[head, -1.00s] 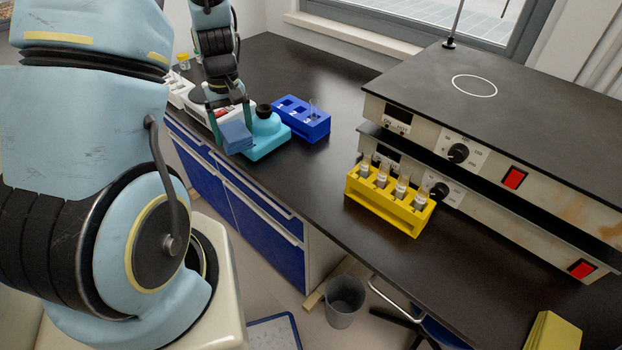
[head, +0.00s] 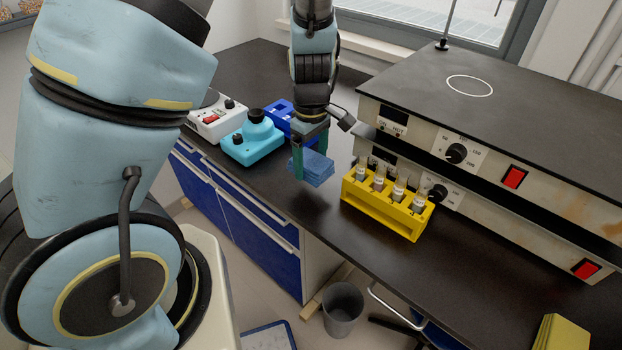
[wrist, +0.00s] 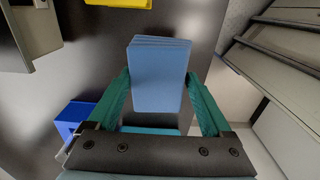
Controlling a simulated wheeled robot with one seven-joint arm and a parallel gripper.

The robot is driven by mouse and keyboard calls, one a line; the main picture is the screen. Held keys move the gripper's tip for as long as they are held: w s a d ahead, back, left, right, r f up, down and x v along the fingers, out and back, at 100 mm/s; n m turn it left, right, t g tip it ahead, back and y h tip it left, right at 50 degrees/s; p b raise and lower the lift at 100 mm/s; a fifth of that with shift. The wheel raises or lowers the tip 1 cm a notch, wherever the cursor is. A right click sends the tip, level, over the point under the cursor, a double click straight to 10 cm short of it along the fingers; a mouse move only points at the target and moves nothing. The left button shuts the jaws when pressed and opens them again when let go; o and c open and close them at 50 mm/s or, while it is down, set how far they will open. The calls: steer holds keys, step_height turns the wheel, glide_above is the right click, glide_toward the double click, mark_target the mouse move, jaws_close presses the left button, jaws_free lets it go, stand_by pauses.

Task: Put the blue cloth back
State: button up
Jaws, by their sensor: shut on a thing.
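The blue cloth (head: 316,168) is a folded, layered block. My gripper (head: 311,165) is shut on it, with a green finger on either side. It is held over the dark bench, left of the yellow tube rack; I cannot tell its exact height. In the wrist view the cloth (wrist: 160,76) sits between the tips of my green fingers, its layered edge toward the top of the picture.
A yellow rack (head: 386,207) with several tubes stands to the right, before the stacked hotplates (head: 480,160). A cyan device (head: 251,143), a blue rack (head: 279,119) and a white device (head: 216,119) are to the left. A yellow folded thing (head: 556,335) lies at the lower right. The right front bench top (head: 470,270) is clear.

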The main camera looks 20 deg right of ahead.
mark_target(311, 188)
steer(key=shift+f, duration=2.6)
steer(key=shift+f, duration=0.2)
steer(key=o, duration=1.1)
steer(key=shift+r, duration=0.15)
